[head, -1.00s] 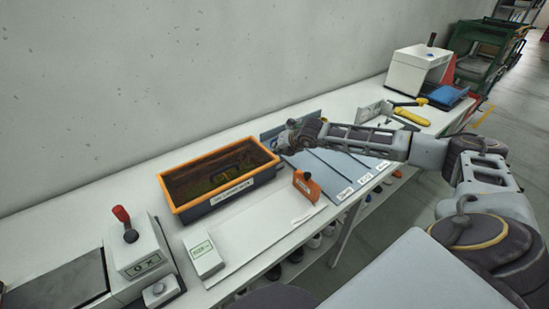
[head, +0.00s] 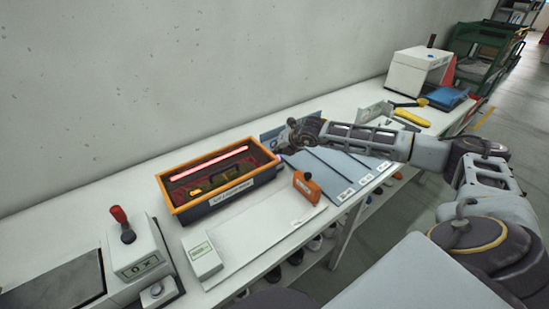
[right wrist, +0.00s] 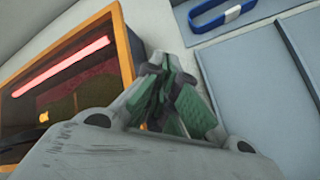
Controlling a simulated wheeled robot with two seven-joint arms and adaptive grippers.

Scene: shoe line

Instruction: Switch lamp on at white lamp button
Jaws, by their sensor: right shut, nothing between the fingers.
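The orange-rimmed dark box (head: 182,208) stands on the bench. A red-pink glowing lamp tube (head: 223,160) is lit inside it; the tube also shows in the right wrist view (right wrist: 62,67). My right gripper (head: 281,150) is at the right end of the box, close to its rim. In the right wrist view the fingers (right wrist: 157,66) are closed together with nothing between them, beside the orange frame (right wrist: 124,50). I cannot make out a white lamp button at that spot; the gripper covers part of it. My left gripper is not in view.
A grey console with a red-topped lever (head: 120,222) stands at left. A small white labelled box (head: 203,260) and an orange tag-like item (head: 306,187) are in front. Blue-grey panels (head: 335,172) lie right of the box. The wall is close behind.

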